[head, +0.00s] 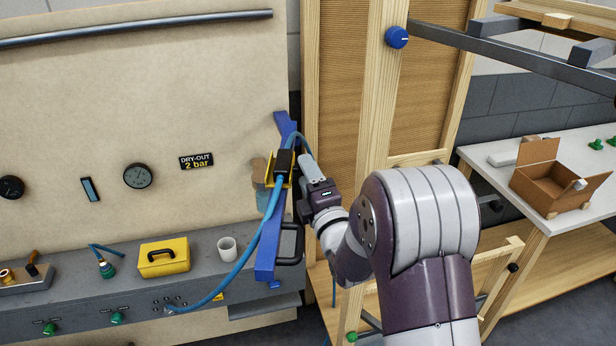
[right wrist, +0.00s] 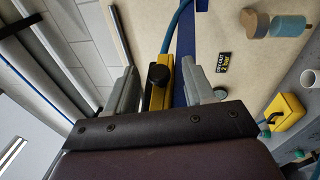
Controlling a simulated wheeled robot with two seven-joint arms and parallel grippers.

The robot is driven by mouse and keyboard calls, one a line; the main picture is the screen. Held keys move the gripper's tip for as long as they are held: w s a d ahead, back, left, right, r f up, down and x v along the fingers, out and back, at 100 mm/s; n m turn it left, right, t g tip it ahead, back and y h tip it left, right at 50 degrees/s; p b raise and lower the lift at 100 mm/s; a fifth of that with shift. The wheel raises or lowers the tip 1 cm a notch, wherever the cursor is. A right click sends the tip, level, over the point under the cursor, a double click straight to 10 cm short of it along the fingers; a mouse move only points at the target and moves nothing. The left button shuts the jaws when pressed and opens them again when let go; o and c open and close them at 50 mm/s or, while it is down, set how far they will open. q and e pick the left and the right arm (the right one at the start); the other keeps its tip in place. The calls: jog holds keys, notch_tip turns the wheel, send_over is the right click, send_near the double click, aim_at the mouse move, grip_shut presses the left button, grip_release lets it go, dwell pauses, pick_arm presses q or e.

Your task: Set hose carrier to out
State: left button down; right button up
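The hose carrier, a yellow bracket (head: 270,168) with a black block, sits on a slanting blue rail (head: 267,250) at the right end of the beige panel. A blue hose (head: 240,266) runs from it down to the grey ledge. My right gripper (head: 300,172) is at the carrier's right side. In the right wrist view, the yellow carrier (right wrist: 158,97) with its black knob (right wrist: 158,75) lies between my two spread fingers (right wrist: 164,84). The left finger is close to it; a gap shows on the right, and contact cannot be told. My left gripper is not in view.
The grey ledge (head: 110,285) holds a yellow case (head: 163,257) and a white cup (head: 227,249). A wooden frame post (head: 378,120) stands just right of my right gripper. A white table (head: 500,175) with a cardboard box (head: 548,183) is farther right.

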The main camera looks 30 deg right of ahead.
jog(key=v, duration=1.3)
jog(key=shift+a, duration=0.15)
jog(key=shift+r, duration=0.2)
